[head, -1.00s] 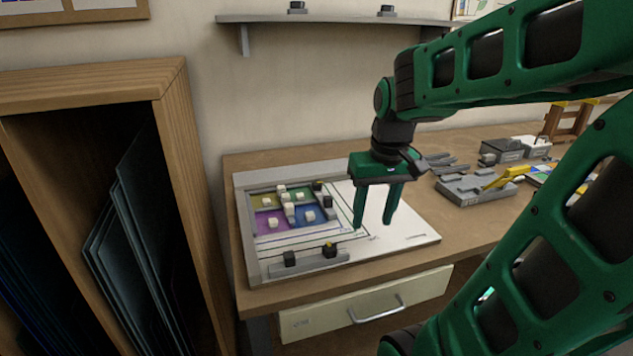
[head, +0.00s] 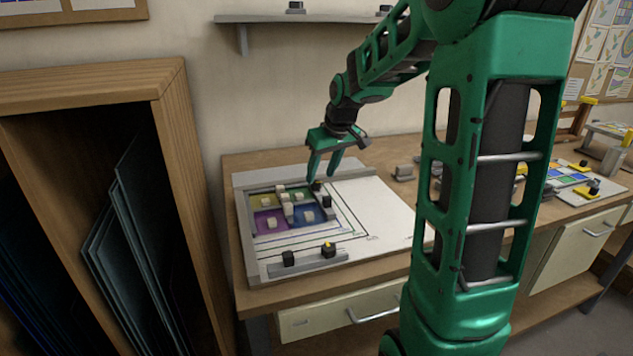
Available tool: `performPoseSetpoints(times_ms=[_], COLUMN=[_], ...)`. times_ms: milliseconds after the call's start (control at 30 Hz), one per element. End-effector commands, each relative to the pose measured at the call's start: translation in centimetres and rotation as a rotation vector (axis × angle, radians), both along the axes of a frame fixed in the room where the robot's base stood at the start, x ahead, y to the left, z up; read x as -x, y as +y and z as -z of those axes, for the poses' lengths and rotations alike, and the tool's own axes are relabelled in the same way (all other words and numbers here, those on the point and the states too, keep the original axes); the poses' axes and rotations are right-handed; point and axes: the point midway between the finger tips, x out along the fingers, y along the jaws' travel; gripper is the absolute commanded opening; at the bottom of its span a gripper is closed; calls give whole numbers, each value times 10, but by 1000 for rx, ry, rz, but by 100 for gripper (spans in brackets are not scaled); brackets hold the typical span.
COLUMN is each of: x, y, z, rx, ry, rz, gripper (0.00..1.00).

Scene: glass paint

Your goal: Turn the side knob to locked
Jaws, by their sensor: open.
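A white board (head: 385,215) on the workbench carries a grey frame (head: 249,235) around yellow, green, purple and blue panes with pale square knobs on them. Two dark knobs sit along the frame's right side: one near the far corner (head: 317,186) and one a little nearer (head: 327,202).
A wooden rack (head: 178,150) with dark sheets stands at the left. A wall shelf (head: 300,18) hangs above the bench. A small grey block (head: 403,172) and a coloured panel (head: 566,174) lie farther right. My arm hides part of the bench.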

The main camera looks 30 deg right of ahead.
Motion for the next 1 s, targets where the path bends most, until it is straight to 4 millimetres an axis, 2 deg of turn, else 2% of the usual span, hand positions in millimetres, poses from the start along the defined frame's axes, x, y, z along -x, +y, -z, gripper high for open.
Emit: performPoseSetpoints(times_ms=[100, 300, 633, 667, 800, 833, 1000], x=[-6, -13, -14, -14, -14, -14, -14], y=[1, 0, 0, 0, 0, 0, 0], z=[17, 31, 34, 34, 34, 34, 33], rx=[-2, 0, 0, 0, 0, 0, 0], ry=[2, 1, 0, 0, 0, 0, 0], rz=[-1, 1, 1, 1, 1, 1, 4], gripper=[44, 44, 44, 39, 6, 3, 3])
